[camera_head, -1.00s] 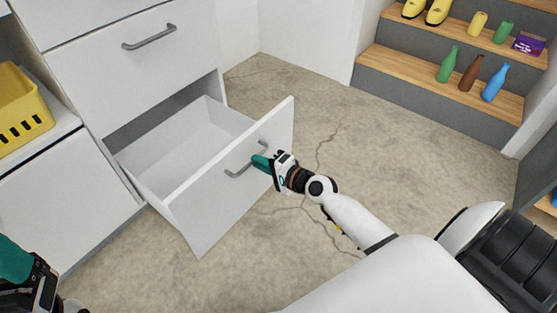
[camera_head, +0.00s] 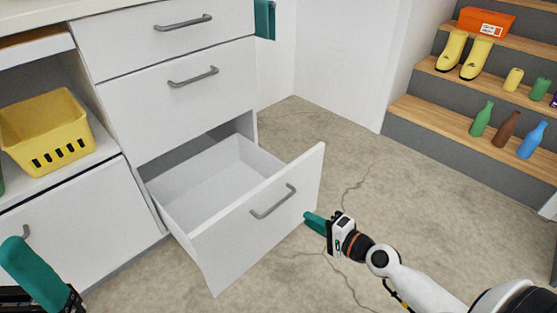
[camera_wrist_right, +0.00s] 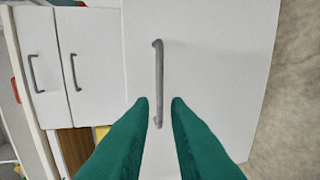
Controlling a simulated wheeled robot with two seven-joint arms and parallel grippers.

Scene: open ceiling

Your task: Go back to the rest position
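My right gripper (camera_head: 314,221) is off the front of the open drawer, to the right of its grey handle (camera_head: 272,202) in the head view. In the right wrist view its two green fingers (camera_wrist_right: 159,102) are apart with nothing between them, and the handle (camera_wrist_right: 158,85) lies beyond the tips. The white drawer (camera_head: 258,232) is pulled out and looks empty inside. My left gripper (camera_head: 32,272) shows at the lower left edge of the head view. Only part of its green fingers is seen, so its opening is unclear.
A yellow basket (camera_head: 45,132) sits on a shelf at the left. A green cloth-like item (camera_head: 265,20) hangs at the cabinet corner. Wooden steps (camera_head: 440,118) with bottles and yellow boots stand at the right. The concrete floor (camera_head: 345,150) between is clear.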

